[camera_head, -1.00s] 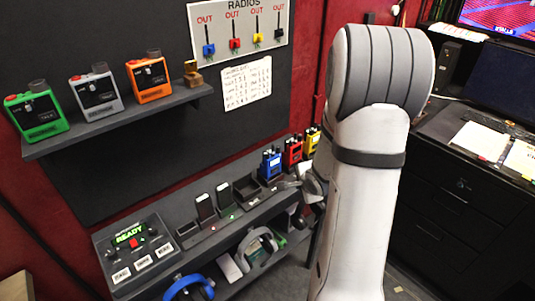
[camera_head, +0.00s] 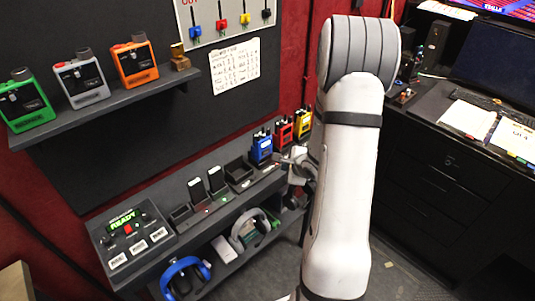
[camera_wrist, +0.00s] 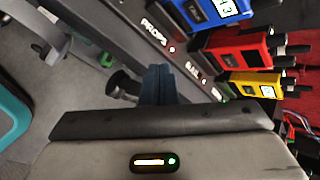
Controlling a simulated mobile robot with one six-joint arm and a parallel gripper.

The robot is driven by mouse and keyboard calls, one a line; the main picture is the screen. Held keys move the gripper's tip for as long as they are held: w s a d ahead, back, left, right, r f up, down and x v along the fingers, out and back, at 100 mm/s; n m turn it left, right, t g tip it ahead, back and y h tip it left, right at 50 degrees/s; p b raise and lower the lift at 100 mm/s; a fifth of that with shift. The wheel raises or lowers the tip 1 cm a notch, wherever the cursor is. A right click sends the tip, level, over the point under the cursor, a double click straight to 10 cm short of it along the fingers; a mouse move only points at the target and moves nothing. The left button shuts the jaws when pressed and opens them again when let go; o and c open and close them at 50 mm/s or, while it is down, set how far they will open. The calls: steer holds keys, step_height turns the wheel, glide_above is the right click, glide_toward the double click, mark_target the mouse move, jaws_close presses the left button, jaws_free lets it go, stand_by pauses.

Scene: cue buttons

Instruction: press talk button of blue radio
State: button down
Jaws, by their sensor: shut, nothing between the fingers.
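The blue radio (camera_head: 261,148) stands upright in the charging row on the shelf, left of the red radio (camera_head: 283,132). In the wrist view the blue radio (camera_wrist: 205,12) shows at the top edge, partly cut off, with a lit display. My gripper (camera_head: 284,161) is beside the blue radio, on its right and slightly lower, partly hidden by my arm. In the wrist view my gripper (camera_wrist: 158,72) has its fingers together and empty, pointing at the shelf front below the radios. A gap shows between the fingers and the blue radio.
A yellow radio (camera_head: 303,124) stands right of the red one. Headphones (camera_head: 185,276) lie on the lower shelf. Green, grey and orange devices sit on the upper shelf (camera_head: 100,112).

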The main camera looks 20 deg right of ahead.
steer(key=w, duration=0.1)
steer(key=w+a, duration=0.1)
steer(key=w, duration=0.2)
steer(key=shift+w+a+r, duration=0.15)
steer(key=shift+w+a, duration=0.3)
steer(key=shift+w, duration=0.6)
steer(key=shift+w+a+p, duration=0.1)
steer(key=shift+w+p, duration=0.1)
steer(key=shift+p, duration=0.4)
stand_by(0.8)
steer(key=shift+w+a+p, duration=0.15)
steer(key=shift+w+p, duration=0.25)
steer(key=shift+w, duration=0.1)
stand_by(1.6)
steer(key=shift+s, duration=0.1)
steer(key=shift+s+d+p, duration=0.25)
steer(key=shift+s+p, duration=0.15)
steer(key=shift+s, duration=0.3)
steer(key=shift+s+d+p, duration=0.2)
steer(key=shift+s+d, duration=0.05)
steer(key=shift+s, duration=0.55)
steer(key=shift+s+d+p, duration=0.25)
steer(key=shift+s, duration=0.55)
steer(key=shift+s+d+p, duration=0.2)
steer(key=shift+s+d, duration=0.05)
steer(key=shift+s, duration=0.55)
